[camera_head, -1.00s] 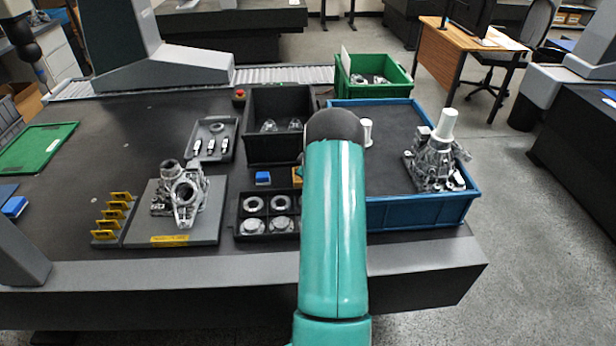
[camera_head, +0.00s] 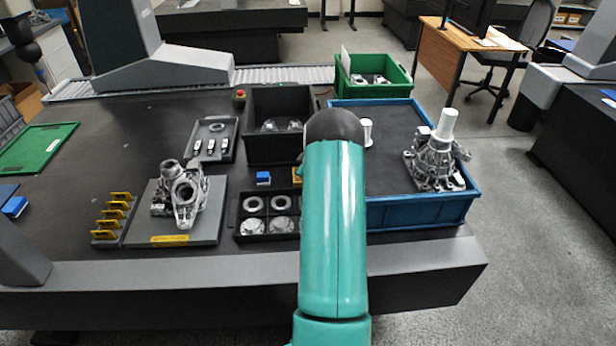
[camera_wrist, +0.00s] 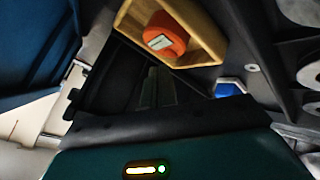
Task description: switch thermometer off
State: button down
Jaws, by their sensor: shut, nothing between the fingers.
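An orange rounded device with a pale label or display (camera_wrist: 167,36), which looks like the thermometer, sits in a tan open box (camera_wrist: 205,28) at the top of the wrist view. I cannot make out its switch. In the head view my arm hides the device; only a small yellowish edge of the box (camera_head: 297,174) shows beside the arm. My gripper (camera_wrist: 152,86) is dark and shut, with nothing held. In the wrist view it appears below and left of the box, and I see no contact with the device. In the head view it is hidden behind my arm.
A blue tray (camera_head: 425,212) with a metal casting (camera_head: 437,165) stands right of my arm. A black parts tray (camera_head: 240,226), a deep black bin (camera_head: 262,150) and a small blue block (camera_head: 263,178) lie left. A fixture plate (camera_head: 205,232) holds another casting. The table's left middle is clear.

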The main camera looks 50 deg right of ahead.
jog(key=shift+f, duration=0.45)
jog(key=shift+f, duration=0.2)
dwell(0.3)
jog(key=shift+r, duration=0.1)
jog(key=shift+r, duration=0.6)
jog(key=shift+r, duration=3)
